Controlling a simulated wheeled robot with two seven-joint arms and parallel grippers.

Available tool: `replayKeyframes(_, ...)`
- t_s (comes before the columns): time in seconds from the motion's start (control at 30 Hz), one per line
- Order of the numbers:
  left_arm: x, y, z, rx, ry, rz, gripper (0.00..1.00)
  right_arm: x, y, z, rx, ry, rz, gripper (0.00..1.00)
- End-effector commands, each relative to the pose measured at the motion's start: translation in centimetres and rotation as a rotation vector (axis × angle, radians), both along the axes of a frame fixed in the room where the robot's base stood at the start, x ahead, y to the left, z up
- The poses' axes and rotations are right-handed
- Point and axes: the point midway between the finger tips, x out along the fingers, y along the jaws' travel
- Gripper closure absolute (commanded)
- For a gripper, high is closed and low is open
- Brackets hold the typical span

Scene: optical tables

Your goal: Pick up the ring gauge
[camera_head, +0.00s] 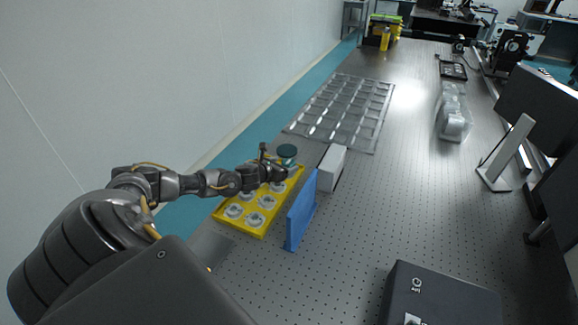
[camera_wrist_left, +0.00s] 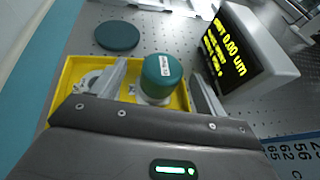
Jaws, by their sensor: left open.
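The yellow tray (camera_head: 257,228) holds several pale round ring-like pieces (camera_head: 267,202); which of them is the ring gauge, I cannot tell. My left gripper (camera_head: 277,173) is over the far end of the tray. In the left wrist view my open left fingers (camera_wrist_left: 158,82) stand on either side of a dark green cylinder (camera_wrist_left: 161,77) with a small white label, with gaps beside it. A ring-like piece shows in part in the tray near the left finger (camera_wrist_left: 91,80). The gripper body hides the near part of the tray. My right gripper is not in view.
A flat dark green disc (camera_wrist_left: 117,36) lies beyond the tray. A white box with a yellow-digit display (camera_wrist_left: 240,48) stands close on the right. A blue upright panel (camera_head: 301,211) stands right of the tray.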

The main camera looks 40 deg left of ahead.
Motion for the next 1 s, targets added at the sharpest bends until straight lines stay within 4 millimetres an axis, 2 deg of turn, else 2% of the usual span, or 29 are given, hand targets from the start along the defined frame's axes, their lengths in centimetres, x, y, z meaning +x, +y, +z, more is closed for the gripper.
replayKeyframes(0.13, 0.6, 0.0, 0.1, -0.001, -0.001, 0.000, 0.26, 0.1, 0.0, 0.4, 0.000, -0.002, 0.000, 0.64)
replayKeyframes(0.33, 3.2, -0.1, -0.5, -0.003, -0.002, 0.002, 0.26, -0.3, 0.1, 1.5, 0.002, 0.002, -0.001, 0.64)
replayKeyframes(0.5, 4.6, 0.1, -1.5, -0.001, 0.000, 0.002, 0.26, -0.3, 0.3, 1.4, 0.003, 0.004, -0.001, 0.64)
replayKeyframes(0.8, 4.9, 0.2, -1.7, -0.001, 0.000, -0.001, 0.26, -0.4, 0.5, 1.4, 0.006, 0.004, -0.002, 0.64)
replayKeyframes(0.83, 4.9, 0.2, -1.7, -0.001, 0.000, -0.001, 0.28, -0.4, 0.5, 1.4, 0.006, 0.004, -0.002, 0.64)
replayKeyframes(1.0, 4.9, 0.2, -1.7, -0.001, 0.000, 0.000, 0.50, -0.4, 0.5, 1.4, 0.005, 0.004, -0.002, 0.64)
